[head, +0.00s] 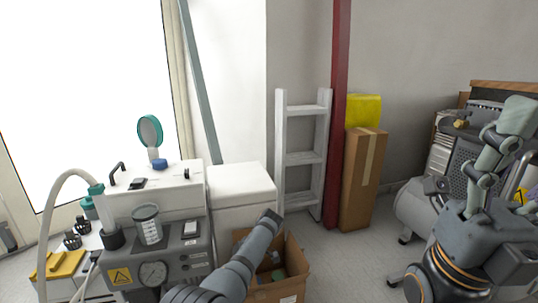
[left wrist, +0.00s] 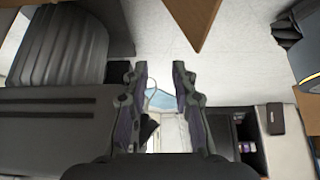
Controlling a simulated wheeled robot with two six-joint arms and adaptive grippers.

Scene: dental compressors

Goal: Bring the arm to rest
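In the head view my left arm (head: 247,262) reaches in from the bottom, and its dark far end is over an open cardboard box (head: 292,291). I cannot make out its fingers there. In the left wrist view my left gripper (left wrist: 160,75) has its two fingers apart, with nothing between them. Pale floor and a small bluish shape show past the gap.
A grey machine (head: 178,262) with a gauge stands at the left beside a white cabinet (head: 240,185). A white ladder (head: 302,158), red post (head: 337,110) and tall carton (head: 362,180) stand at the back. Floor (head: 360,255) is clear right of the box.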

